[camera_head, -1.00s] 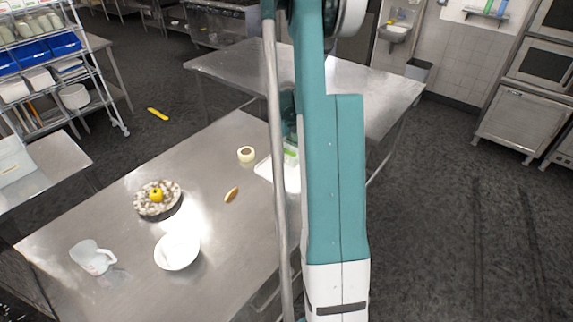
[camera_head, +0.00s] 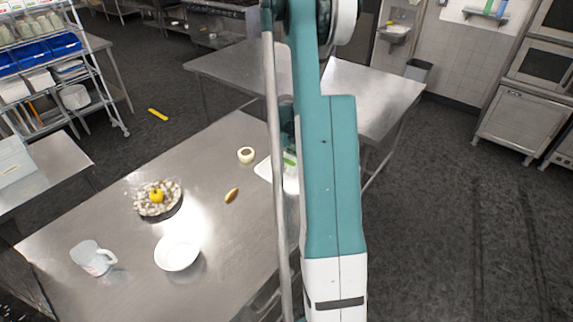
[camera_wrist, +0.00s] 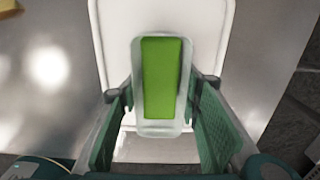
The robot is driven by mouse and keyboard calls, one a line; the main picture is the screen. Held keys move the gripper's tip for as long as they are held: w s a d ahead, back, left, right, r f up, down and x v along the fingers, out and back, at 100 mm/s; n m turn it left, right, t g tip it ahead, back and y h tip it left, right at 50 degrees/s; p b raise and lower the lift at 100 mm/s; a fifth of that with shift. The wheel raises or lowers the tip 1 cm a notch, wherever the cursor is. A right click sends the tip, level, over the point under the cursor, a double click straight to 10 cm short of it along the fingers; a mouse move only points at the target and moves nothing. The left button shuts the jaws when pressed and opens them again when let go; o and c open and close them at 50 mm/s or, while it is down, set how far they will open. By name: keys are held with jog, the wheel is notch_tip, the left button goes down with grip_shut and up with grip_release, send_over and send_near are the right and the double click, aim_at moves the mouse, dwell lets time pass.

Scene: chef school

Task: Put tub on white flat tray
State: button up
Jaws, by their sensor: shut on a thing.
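The tub (camera_wrist: 161,80) is a clear, rounded box with a green top or contents. In the wrist view it sits between the fingers of my gripper (camera_wrist: 160,115), which is shut on it. The white flat tray (camera_wrist: 215,35) lies behind and below the tub in that view; whether the tub touches it I cannot tell. In the head view the tray (camera_head: 263,170) shows only in part at the right side of the table, and a bit of the tub's green (camera_head: 289,160) shows above it. My arm hides most of the tray and the gripper there.
On the steel table (camera_head: 222,270) are a white bowl (camera_head: 177,253), a clear jug (camera_head: 92,257), a patterned plate (camera_head: 150,207) with a yellow fruit (camera_head: 156,195), a brown oval item (camera_head: 232,195) and a small cream round item (camera_head: 246,155). The table's right edge is near the tray.

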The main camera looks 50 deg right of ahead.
jog(key=shift+f, duration=0.25)
jog(key=shift+f, duration=0.15)
jog(key=o, duration=1)
notch_tip(320, 180, up, 12)
dwell(0.6)
jog(key=shift+r, duration=0.2)
dwell(0.5)
